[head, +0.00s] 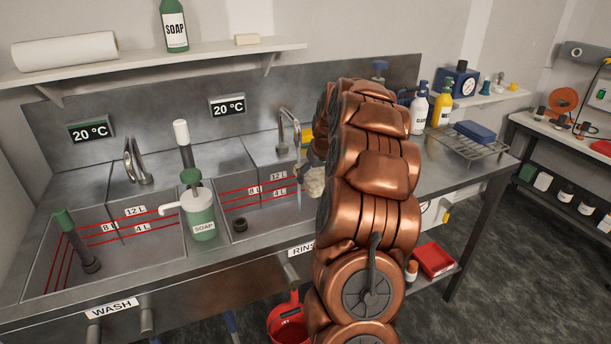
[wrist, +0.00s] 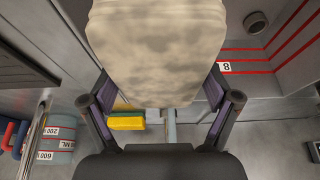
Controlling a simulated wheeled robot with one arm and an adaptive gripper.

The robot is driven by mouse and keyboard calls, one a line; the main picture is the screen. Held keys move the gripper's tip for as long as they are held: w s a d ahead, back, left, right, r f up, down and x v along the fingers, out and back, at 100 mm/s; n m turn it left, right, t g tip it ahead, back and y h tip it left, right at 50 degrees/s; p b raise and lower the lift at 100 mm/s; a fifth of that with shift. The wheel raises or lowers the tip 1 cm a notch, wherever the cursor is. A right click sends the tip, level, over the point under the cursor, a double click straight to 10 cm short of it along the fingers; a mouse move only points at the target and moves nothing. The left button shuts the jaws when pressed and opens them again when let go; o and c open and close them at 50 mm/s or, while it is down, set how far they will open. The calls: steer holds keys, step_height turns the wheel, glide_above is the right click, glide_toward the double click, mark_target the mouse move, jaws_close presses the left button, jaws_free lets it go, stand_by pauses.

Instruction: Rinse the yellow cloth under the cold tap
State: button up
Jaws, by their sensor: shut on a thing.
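A cream-coloured cloth with grey-brown mottling (wrist: 155,50) is between the two fingers of my gripper (wrist: 160,95) in the wrist view. My gripper is shut on it. In the head view a small pale part of the cloth (head: 315,182) shows at the left of my arm, over the right side of the rinse basin (head: 262,218). The rinse tap (head: 291,125) curves down close to it. A thin pale vertical streak shows below the spout; I cannot tell whether it is water. My arm hides most of my gripper in the head view.
The wash basin (head: 130,213) is at the left, with its own tap (head: 133,160). A green soap pump (head: 201,215) stands between the basins. Both displays read 20 °C. A yellow block (wrist: 126,122) shows beyond the gripper. A rack with a blue pad (head: 474,131) is at the right.

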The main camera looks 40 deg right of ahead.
steer(key=shift+s+b, duration=0.85)
steer(key=shift+s, duration=1.25)
steer(key=shift+s, duration=0.1)
steer(key=s+r+b, duration=0.1)
steer(key=s+r, duration=0.3)
steer(key=s, duration=0.1)
steer(key=shift+b, duration=0.3)
stand_by(0.7)
